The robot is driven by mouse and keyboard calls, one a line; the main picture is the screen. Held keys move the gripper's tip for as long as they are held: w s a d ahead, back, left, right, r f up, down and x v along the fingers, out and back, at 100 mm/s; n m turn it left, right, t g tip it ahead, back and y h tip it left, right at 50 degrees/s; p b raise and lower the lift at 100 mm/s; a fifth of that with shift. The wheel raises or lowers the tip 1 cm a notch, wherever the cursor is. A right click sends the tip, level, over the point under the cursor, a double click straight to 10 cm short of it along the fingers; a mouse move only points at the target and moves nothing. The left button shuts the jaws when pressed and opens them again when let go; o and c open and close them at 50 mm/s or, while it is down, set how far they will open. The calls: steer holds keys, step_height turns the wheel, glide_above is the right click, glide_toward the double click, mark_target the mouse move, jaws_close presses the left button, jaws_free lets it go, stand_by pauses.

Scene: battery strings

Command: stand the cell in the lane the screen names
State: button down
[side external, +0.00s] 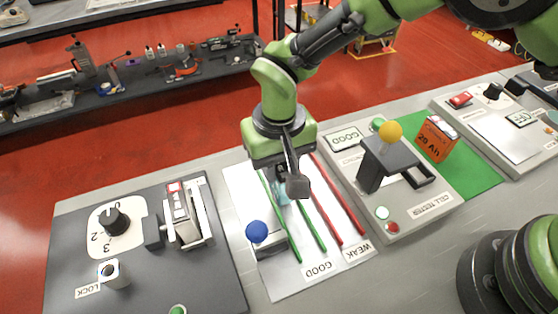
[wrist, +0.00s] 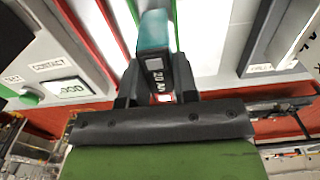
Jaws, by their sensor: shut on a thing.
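My gripper (side external: 291,188) points down over the white lane board (side external: 291,284) and is shut on a teal cell (side external: 281,194). In the wrist view the teal cell (wrist: 153,32), marked 20 Ah, sits between both fingers (wrist: 157,88). The cell is over the GOOD lane, between the green rails (side external: 313,228); I cannot tell whether its base touches the board. The WEAK lane with red rails (side external: 341,205) lies just to the right. The tester's screen (side external: 346,139) reads GOOD. My gripper hides much of the cell in the side view.
The cell tester (side external: 408,205) with a yellow-balled lever (side external: 390,132) is to the right. An orange 20 Ah cell (side external: 434,140) stands on a green mat (side external: 478,176). A dark switch panel (side external: 150,260) is left.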

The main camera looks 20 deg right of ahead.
steer(key=shift+f, duration=0.2)
steer(key=c, duration=0.8)
jaws_free()
steer(key=shift+r, duration=0.1)
step_height(320, 180, up, 10)
steer(key=shift+f, duration=0.15)
